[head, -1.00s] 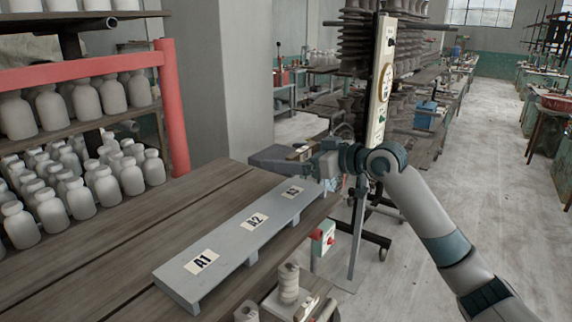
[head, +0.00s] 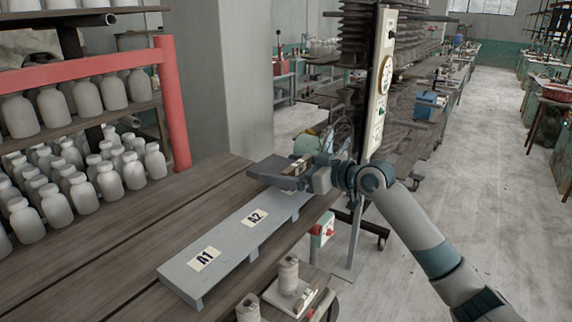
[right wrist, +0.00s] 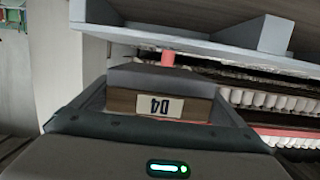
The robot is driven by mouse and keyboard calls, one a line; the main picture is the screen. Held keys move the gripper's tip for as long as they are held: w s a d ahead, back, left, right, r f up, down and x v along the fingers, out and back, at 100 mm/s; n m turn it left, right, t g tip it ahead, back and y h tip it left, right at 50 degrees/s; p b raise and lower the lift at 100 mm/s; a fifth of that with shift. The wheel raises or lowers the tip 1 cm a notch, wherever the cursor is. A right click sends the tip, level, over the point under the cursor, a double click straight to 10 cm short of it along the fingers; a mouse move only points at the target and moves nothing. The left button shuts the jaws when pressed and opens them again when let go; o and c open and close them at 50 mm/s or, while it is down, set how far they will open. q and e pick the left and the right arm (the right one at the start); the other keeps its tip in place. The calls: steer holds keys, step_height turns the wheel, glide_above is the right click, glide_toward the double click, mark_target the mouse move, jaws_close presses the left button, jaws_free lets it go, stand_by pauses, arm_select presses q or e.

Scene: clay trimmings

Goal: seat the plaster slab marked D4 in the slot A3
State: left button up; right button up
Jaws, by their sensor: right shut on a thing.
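The plaster slab marked D4 (right wrist: 160,105) shows in the right wrist view, its label upside down, between my gripper's dark fingers. My right gripper (head: 282,170) is shut on it, above the far end of the long grey slotted board (head: 226,240) on the bench. In the head view, labels A1 (head: 204,258) and A2 (head: 255,217) show on the board. The A3 end is hidden behind my gripper and slab, and I cannot tell whether the slab touches the board. The grey board also shows in the right wrist view (right wrist: 190,42). My left gripper is not in view.
The wooden bench (head: 120,235) is clear left of the board. A shelf with a red post (head: 172,105) holds many pale bottles. A tall control panel (head: 381,85) stands just beyond my right arm.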

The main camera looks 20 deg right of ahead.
steer(key=shift+f+b, duration=0.45)
steer(key=shift+f, duration=0.25)
steer(key=o, duration=1)
steer(key=shift+r, duration=0.1)
steer(key=shift+r+p, duration=0.35)
steer(key=shift+r, duration=0.1)
steer(key=b+v, duration=0.5)
steer(key=v, duration=0.7)
